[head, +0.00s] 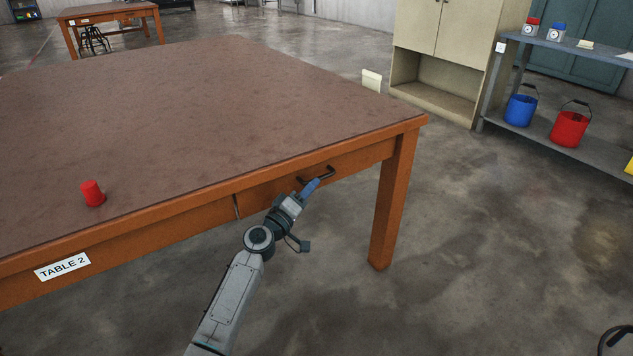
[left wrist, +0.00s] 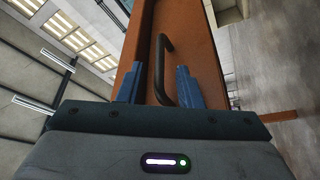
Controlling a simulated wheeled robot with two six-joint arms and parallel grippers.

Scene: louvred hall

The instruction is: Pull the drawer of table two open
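Table two (head: 200,110) has a brown top, an orange wooden frame and a "TABLE 2" label (head: 62,266) on its front edge. Its drawer front (head: 358,163) sits flush in the apron near the right corner and looks closed. A dark bar handle (head: 328,172) is on the drawer front; it also shows in the left wrist view (left wrist: 163,62). My left gripper (head: 309,187) is at the handle. In the left wrist view its blue fingers (left wrist: 158,86) are apart, with the handle between them. I cannot tell whether they touch it. My right gripper is not in view.
A red cylinder (head: 93,193) stands on the table top. The table leg (head: 393,205) is right of the drawer. A beige cabinet (head: 440,50) and a shelf with blue (head: 520,110) and red (head: 569,129) buckets stand behind.

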